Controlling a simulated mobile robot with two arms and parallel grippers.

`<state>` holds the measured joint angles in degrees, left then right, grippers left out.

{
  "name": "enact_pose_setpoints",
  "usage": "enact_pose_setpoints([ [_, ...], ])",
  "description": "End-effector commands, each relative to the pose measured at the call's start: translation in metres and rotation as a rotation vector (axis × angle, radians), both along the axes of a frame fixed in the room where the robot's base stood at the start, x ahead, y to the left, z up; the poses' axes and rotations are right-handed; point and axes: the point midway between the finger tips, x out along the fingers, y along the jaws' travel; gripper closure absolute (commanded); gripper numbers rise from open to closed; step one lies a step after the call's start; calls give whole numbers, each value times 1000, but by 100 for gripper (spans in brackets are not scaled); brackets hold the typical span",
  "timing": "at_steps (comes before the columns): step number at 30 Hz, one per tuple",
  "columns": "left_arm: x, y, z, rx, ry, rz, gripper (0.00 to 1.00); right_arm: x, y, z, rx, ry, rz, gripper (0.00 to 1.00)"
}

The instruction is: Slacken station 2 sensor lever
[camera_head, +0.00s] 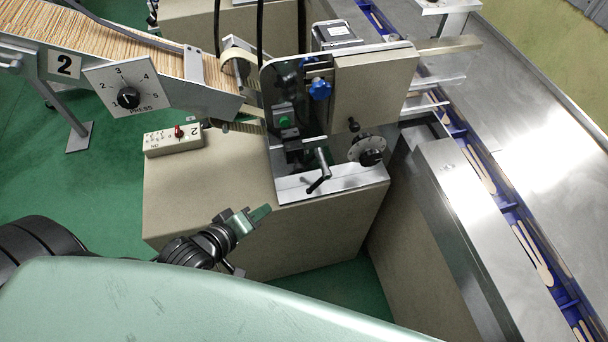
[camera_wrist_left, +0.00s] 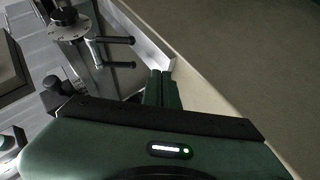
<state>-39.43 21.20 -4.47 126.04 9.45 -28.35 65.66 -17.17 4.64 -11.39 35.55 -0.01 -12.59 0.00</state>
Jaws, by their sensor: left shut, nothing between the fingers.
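Station 2's machine (camera_head: 375,90) stands on a beige cabinet (camera_head: 200,195). A black clamp lever (camera_head: 319,181) sits low on the machine's front plate, its handle angled down to the left; I take it for the sensor lever. My left gripper (camera_head: 262,213) is shut and empty, in front of the machine, left of and lower in the picture than the lever, apart from it. In the left wrist view the shut green fingers (camera_wrist_left: 162,88) point toward the machine's base plate. Black bar-shaped handles (camera_wrist_left: 115,40) show beyond them, apart from the fingers. My right gripper is out of view.
A graduated round knob (camera_head: 367,150) is right of the lever; a blue knob (camera_head: 320,88) and green button (camera_head: 284,121) are above. A switch box (camera_head: 173,140) marked 2 stands left on the cabinet. A press dial (camera_head: 128,97) hangs by the stick chute. A conveyor (camera_head: 520,240) runs along the right.

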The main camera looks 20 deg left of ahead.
Motion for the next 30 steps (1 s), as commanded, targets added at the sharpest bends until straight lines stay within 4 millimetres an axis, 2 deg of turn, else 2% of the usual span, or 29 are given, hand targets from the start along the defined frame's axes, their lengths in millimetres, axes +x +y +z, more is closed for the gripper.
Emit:
enact_pose_setpoints([
  [1,0,-6,32,-36,-20,3,100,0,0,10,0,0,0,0],
  [3,1,-12,57,-81,-41,11,100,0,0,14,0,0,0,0],
  [6,1,-17,76,-117,-56,15,100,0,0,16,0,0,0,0],
  [8,3,-18,78,-125,-58,17,100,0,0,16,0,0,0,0],
  [14,26,-25,66,-124,-61,16,100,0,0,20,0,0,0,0],
  [24,87,-43,30,-123,-60,16,100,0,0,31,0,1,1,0],
  [30,93,-65,13,-124,-58,17,100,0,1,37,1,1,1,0],
])
